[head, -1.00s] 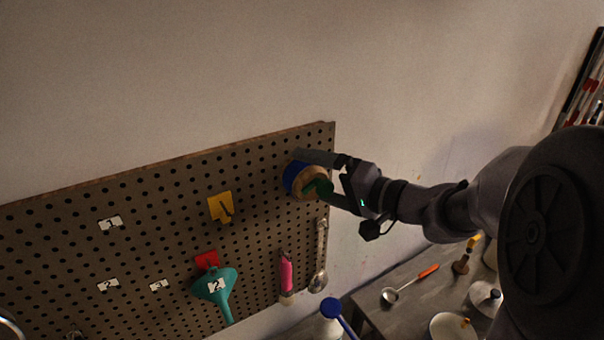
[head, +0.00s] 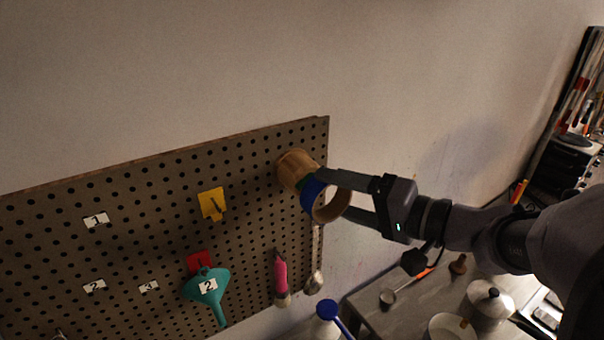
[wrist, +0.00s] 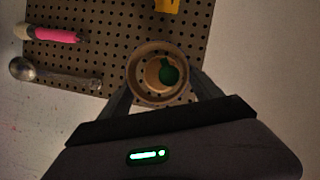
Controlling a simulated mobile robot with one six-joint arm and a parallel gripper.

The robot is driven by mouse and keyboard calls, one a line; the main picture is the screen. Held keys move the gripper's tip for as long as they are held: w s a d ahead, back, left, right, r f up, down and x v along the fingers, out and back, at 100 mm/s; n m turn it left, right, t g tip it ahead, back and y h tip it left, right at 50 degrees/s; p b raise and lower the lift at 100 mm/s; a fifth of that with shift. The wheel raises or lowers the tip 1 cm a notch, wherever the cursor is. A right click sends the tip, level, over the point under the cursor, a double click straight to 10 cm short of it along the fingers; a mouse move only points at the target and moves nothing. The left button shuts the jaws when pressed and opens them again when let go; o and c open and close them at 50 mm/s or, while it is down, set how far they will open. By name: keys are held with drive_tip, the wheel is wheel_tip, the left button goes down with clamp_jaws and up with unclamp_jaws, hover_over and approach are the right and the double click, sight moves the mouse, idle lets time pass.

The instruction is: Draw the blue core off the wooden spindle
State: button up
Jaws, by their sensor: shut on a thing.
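The blue core (head: 312,195) is a ring with a tan inner wall. My gripper (head: 335,196) is shut on it, with one finger on each side. The wooden spindle (head: 295,168) sticks out from the pegboard near its upper right. In the head view the core is at the spindle's outer end; I cannot tell whether it is fully clear of it. In the wrist view the core's tan rim (wrist: 133,84) is between my fingers, and the spindle's end with a green piece (wrist: 168,74) shows through the ring.
The pegboard (head: 150,230) carries a yellow hook (head: 212,204), a teal funnel (head: 207,285), a pink-handled brush (head: 280,278) and a metal spoon (head: 314,282). A grey table (head: 375,310) with pots stands below right. The wall right of the board is bare.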

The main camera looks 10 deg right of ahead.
drive_tip(key=s+d+b, duration=0.2)
drive_tip(key=s, duration=0.6)
drive_tip(key=shift+s+d, duration=0.35)
drive_tip(key=shift+d, duration=0.05)
drive_tip(key=s+d+b, duration=0.2)
drive_tip(key=s, duration=0.5)
drive_tip(key=shift+d, duration=0.15)
